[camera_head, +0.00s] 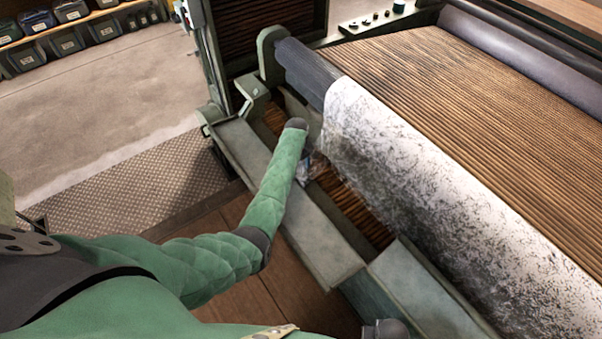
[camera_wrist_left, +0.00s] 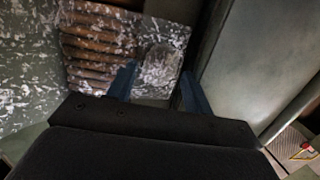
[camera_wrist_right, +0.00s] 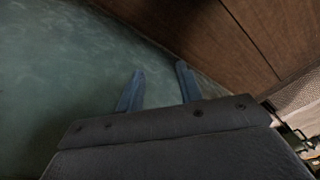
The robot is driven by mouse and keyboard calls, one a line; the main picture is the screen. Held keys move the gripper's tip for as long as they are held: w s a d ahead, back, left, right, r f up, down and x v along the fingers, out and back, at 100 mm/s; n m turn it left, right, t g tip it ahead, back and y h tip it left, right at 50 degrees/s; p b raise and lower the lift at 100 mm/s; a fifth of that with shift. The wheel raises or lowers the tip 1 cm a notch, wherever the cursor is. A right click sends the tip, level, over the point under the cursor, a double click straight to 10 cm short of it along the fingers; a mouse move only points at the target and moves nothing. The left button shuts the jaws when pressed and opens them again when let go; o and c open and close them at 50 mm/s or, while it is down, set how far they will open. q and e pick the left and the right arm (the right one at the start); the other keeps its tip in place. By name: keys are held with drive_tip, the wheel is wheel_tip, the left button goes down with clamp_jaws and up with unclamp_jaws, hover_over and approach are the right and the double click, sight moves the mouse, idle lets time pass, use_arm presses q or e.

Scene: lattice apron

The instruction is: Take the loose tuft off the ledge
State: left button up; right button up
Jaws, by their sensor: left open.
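A grey-white fuzzy tuft (camera_wrist_left: 157,58) lies on a speckled pale ledge (camera_wrist_left: 150,89) in the left wrist view. My left gripper (camera_wrist_left: 159,76) is open, with its two blue fingers apart and the tuft just beyond and between their tips. I cannot tell whether they touch it. In the head view my left gripper (camera_head: 306,168) reaches down into the gap beside the roller, and the forearm and wrist partly hide the spot. My right gripper (camera_wrist_right: 158,78) is open and empty over a green-grey surface in the right wrist view.
A wide roller carries white, dark-flecked fibre web (camera_head: 420,190) right of my left gripper. Ribbed brown slats (camera_head: 480,100) lie behind it. A green-grey metal rail (camera_head: 318,245) runs along the front. Open floor (camera_head: 95,110) lies at the left.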

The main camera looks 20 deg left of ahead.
use_arm(q)
drive_tip(key=shift+s+f, duration=0.1)
drive_tip(key=shift+f, duration=1.2)
use_arm(e)
drive_tip(key=shift+s+d+f, duration=0.1)
drive_tip(key=shift+s+f, duration=0.05)
drive_tip(key=shift+f, duration=0.35)
drive_tip(key=shift+s+d+f, duration=0.1)
drive_tip(key=shift+s+f, duration=0.05)
drive_tip(key=shift+f, duration=0.3)
use_arm(q)
drive_tip(key=shift+c, duration=0.2)
drive_tip(key=c, duration=0.7)
drive_tip(key=shift+r+p, duration=0.25)
drive_tip(key=shift+p, duration=0.05)
use_arm(e)
drive_tip(key=shift+r, duration=0.1)
